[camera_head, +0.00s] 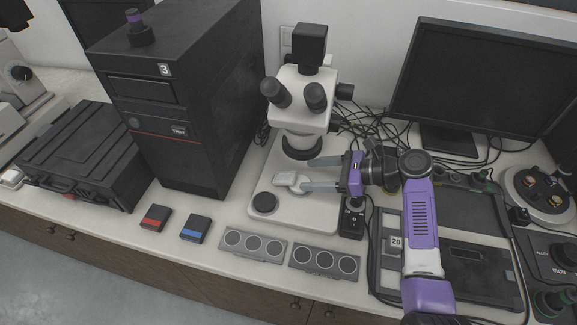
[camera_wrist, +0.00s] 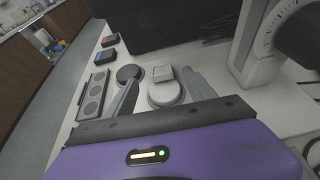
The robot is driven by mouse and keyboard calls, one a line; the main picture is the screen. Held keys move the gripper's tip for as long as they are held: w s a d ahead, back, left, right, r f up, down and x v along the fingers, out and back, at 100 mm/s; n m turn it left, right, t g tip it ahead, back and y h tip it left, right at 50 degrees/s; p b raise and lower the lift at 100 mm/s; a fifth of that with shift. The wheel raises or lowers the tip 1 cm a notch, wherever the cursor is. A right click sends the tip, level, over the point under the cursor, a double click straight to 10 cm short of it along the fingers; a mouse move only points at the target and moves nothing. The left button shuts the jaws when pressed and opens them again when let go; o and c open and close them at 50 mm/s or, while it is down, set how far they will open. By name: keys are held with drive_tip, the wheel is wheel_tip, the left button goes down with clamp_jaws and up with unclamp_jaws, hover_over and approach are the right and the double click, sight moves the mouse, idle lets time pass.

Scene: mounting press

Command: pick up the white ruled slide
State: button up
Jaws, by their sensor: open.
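A small pale square piece, which looks like the white ruled slide (camera_wrist: 163,73), shows in the wrist view at the far edge of a round light stage plate (camera_wrist: 165,95). Its ruling is too small to make out. In the head view the stage plate (camera_head: 285,178) sits on the white microscope base (camera_head: 312,208), and I cannot separate the slide clearly there. My gripper (camera_head: 307,174) is open and reaches in from the right, its two grey fingers spread. In the wrist view the fingers (camera_wrist: 160,80) lie either side of the plate and square. I cannot tell their height above it.
The microscope head (camera_head: 303,95) stands just behind the fingers. Two grey well strips (camera_head: 254,245) lie in front. A red-marked box (camera_head: 155,218) and a blue-marked box (camera_head: 196,229) lie left, beside a black tower (camera_head: 190,100).

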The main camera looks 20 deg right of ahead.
sight(294, 176)
drive_tip(key=x, duration=0.2)
drive_tip(key=shift+w+a+f, duration=0.1)
drive_tip(key=shift+w+a, duration=0.1)
drive_tip(key=shift+f+p+x, duration=0.2)
drive_tip(key=shift+x, duration=1.05)
drive_tip(key=shift+f+p+x, duration=0.2)
drive_tip(key=shift+x, duration=1.1)
drive_tip(key=shift+d, duration=0.2)
clamp_jaws()
drive_tip(key=shift+r, duration=0.1)
